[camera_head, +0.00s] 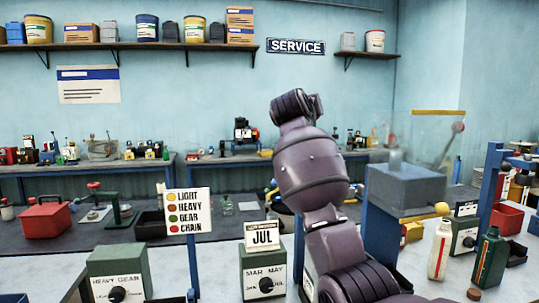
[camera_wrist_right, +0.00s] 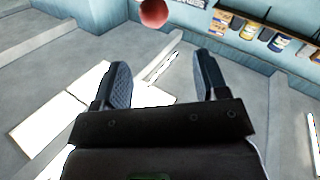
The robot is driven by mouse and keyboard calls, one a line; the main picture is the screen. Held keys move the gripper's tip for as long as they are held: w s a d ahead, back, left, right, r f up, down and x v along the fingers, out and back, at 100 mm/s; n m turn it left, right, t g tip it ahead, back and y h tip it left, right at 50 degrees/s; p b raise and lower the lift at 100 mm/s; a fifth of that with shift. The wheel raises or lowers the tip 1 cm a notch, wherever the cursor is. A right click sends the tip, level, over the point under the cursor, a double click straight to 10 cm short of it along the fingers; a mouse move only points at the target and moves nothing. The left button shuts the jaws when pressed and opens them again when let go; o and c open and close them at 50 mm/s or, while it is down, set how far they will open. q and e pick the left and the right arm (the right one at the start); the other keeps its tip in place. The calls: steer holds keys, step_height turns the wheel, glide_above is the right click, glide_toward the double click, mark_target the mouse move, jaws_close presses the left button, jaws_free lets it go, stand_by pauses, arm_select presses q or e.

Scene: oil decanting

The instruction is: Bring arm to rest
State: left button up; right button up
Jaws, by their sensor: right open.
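One of my arms, dark purple, rises from the bottom of the head view to the right of the middle, and its top link is raised in front of the wall. In the right wrist view my right gripper (camera_wrist_right: 160,70) is open, with its two dark fingers wide apart and nothing between them. A round red thing (camera_wrist_right: 154,12) shows beyond the fingertips, apart from them. My left gripper is not in view.
A grey block on a blue frame (camera_head: 405,187), a white bottle (camera_head: 439,250) and a green bottle (camera_head: 489,258) stand right of my arm. Wall shelves (camera_head: 130,46) hold tins and boxes.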

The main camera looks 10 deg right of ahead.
steer(key=s+a+r+n+t+y, duration=0.2)
steer(key=a+r+t+y, duration=0.1)
steer(key=a+r+t, duration=0.15)
steer(key=s+d+f+n+y, duration=0.15)
steer(key=s+f, duration=0.25)
steer(key=f, duration=0.9)
steer(key=s+d+f+n+g+y, duration=0.1)
steer(key=s+d+f+y, duration=0.3)
steer(key=f, duration=1)
steer(key=s+f+n+y, duration=0.1)
steer(key=s+f, duration=0.4)
steer(key=f, duration=0.8)
steer(key=s+d+f+m+g+h, duration=0.1)
steer(key=s+d+f+g, duration=0.2)
steer(key=s+f, duration=1.2)
steer(key=s+d+f+m+g+h, duration=0.1)
steer(key=s+d+f+g, duration=0.2)
steer(key=s+f, duration=1.3)
steer(key=shift+s+d+g, duration=0.2)
steer(key=shift+s+g, duration=0.45)
steer(key=shift+g, duration=0.2)
steer(key=shift+m, duration=0.25)
